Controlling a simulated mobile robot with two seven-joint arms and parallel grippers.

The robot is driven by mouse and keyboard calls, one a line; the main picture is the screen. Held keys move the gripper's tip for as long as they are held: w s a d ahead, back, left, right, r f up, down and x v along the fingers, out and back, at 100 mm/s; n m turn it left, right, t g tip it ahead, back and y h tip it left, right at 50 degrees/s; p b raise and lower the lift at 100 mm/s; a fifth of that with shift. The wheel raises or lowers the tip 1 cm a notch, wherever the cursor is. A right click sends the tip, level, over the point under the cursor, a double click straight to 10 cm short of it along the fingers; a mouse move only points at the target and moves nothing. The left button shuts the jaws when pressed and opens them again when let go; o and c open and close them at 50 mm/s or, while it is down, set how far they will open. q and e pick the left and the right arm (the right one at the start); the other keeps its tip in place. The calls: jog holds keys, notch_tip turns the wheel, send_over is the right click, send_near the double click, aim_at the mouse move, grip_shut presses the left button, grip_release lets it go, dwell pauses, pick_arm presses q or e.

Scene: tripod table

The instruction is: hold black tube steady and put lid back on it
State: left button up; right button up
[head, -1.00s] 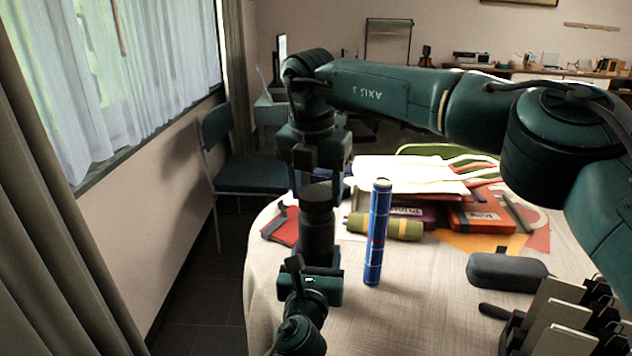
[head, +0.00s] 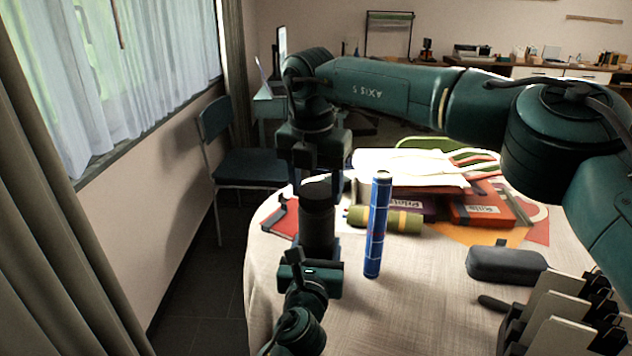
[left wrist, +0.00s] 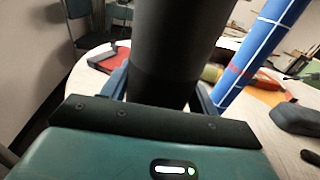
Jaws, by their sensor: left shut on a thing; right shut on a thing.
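The black tube (head: 318,228) stands upright near the table's left edge. My left gripper (head: 318,250) is shut around its lower part from the front. The tube's dark side also fills the middle of the left wrist view (left wrist: 180,45), between the two fingers of my left gripper (left wrist: 160,95). My right gripper (head: 318,178) comes down from above and is shut at the tube's top end. A dark cap-like piece, seemingly the lid (head: 316,189), shows there, in line with the tube. I cannot tell whether it is seated or just above the rim.
A blue patterned tube (head: 377,225) stands close to the right. Behind it lie an olive roll (head: 385,219), red boxes (head: 484,209) and papers. A dark case (head: 505,264) and a rack of cards (head: 555,310) are at the right. The front middle of the tablecloth (head: 410,315) is clear.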

pick_arm(q)
grip_shut()
pick_arm(e)
jog(key=m, duration=0.3)
jog(key=shift+a, duration=0.1)
jog(key=m, duration=0.5)
jog(key=shift+w+f+g+h, duration=0.1)
jog(key=shift+g+h, duration=0.2)
jog(key=m, duration=0.5)
jog(key=shift+g, duration=0.3)
jog(key=m, duration=0.6)
jog(key=shift+w+m+g, duration=0.1)
jog(key=shift+m+g, duration=0.2)
jog(key=o, duration=1)
jog(key=shift+c, duration=0.2)
